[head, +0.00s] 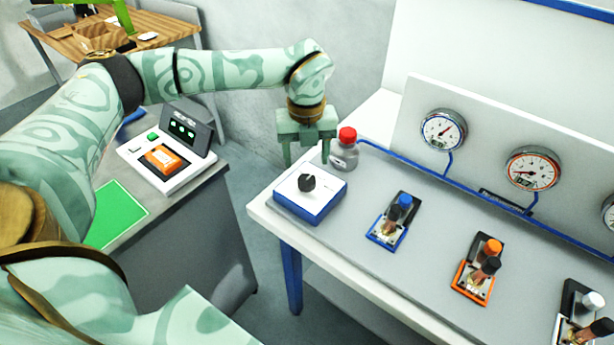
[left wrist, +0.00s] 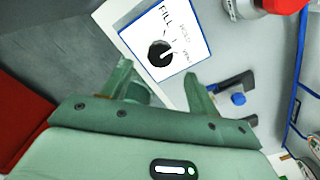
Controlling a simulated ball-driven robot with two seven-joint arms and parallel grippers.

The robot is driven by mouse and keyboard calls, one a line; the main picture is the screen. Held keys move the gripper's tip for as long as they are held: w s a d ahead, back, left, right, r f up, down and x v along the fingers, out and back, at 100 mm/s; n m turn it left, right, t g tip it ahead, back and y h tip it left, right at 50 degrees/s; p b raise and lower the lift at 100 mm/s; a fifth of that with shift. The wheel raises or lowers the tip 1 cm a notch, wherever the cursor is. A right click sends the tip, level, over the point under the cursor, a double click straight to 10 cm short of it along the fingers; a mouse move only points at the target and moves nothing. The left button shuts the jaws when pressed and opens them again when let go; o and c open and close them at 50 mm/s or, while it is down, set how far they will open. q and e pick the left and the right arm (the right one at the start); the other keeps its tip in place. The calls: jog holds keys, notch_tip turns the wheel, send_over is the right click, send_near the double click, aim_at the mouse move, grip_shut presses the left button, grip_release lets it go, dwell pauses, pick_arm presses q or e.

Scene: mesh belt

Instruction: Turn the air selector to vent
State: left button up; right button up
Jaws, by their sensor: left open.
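The air selector (head: 323,207) is a white-topped box with blue sides and a round black knob (head: 307,182), at the near left corner of the grey bench. In the left wrist view the knob (left wrist: 160,53) sits amid printed labels; FILL is clear, and smaller ones like HOLD and VENT lie to its right. A pale line shows on the knob, but I cannot tell which label it points to. My left gripper (head: 307,162) is open and empty, just above and behind the knob, its fingers (left wrist: 158,79) pointing down and apart from it. My right gripper is out of view.
A grey bottle with a red cap (head: 345,152) stands close behind the selector. Blue (head: 388,222) and orange (head: 478,268) valve blocks stand to the right. Gauges (head: 443,130) line the back panel.

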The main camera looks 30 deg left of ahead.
aim_at(307, 179)
pick_arm(q)
notch_tip(307, 179, down, 6)
jog(key=shift+f+b, duration=0.15)
jog(key=shift+b, duration=0.25)
jog(key=c, duration=1)
